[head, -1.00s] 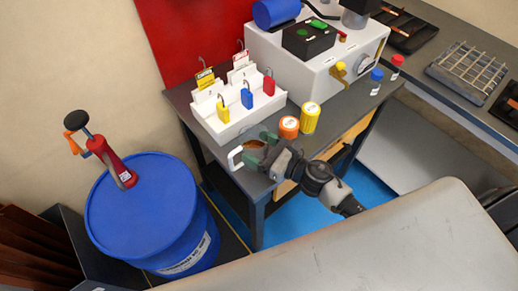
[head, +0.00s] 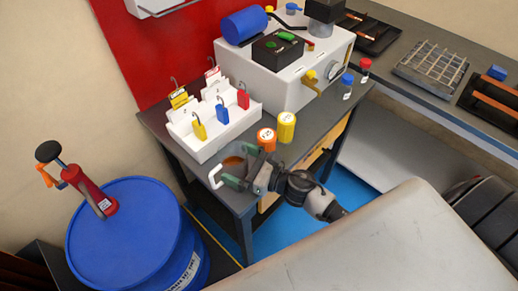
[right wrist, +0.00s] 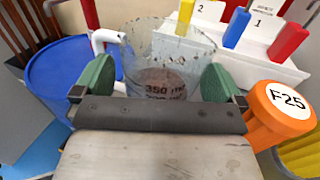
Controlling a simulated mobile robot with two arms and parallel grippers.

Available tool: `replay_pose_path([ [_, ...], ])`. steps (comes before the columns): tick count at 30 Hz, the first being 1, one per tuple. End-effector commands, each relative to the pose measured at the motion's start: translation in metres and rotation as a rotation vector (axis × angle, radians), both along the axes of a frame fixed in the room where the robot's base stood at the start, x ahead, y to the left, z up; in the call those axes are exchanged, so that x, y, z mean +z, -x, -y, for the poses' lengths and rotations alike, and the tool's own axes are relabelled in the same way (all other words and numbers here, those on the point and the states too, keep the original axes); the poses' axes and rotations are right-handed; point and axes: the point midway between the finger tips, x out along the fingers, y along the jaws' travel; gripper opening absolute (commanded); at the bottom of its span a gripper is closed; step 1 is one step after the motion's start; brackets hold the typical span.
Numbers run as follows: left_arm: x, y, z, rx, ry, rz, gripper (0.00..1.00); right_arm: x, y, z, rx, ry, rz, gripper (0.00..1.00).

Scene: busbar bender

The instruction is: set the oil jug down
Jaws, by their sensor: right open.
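The oil jug (head: 236,160) is clear with a white handle and some brown oil inside. It stands upright on the near left corner of the dark workbench (head: 222,197). In the right wrist view the jug (right wrist: 168,62) sits in front of my jaws, with its handle at the left. My right gripper (head: 243,171) has green finger pads. In the right wrist view the open gripper (right wrist: 157,85) has one pad on each side of the jug, apparently with gaps. The jug's underside is hidden by the gripper. My left gripper is not in view.
A white padlock rack (head: 205,148) stands behind the jug. An orange-capped pot (head: 266,139) and a yellow pot (head: 286,127) stand close to the right of it. A blue drum (head: 125,225) with a red hand tool is at the left, below the bench edge.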

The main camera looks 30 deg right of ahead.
Motion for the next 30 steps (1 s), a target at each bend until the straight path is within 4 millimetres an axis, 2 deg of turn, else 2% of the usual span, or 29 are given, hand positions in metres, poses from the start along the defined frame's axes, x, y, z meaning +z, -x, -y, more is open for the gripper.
replay_pose_path([
  [1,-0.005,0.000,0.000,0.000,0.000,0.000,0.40,-0.005,0.007,0.006,-0.001,0.002,-0.005,1.00],
  [9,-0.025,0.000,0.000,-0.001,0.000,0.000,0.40,-0.007,0.054,0.041,-0.001,0.003,-0.005,1.00],
  [15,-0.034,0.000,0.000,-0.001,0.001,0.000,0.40,-0.005,0.080,0.062,-0.001,0.002,-0.004,1.00],
  [21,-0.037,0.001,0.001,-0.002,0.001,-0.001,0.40,-0.002,0.091,0.071,0.000,0.001,-0.002,1.00],
  [30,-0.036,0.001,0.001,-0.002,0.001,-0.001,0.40,-0.001,0.092,0.072,0.000,0.001,0.000,1.00],
])
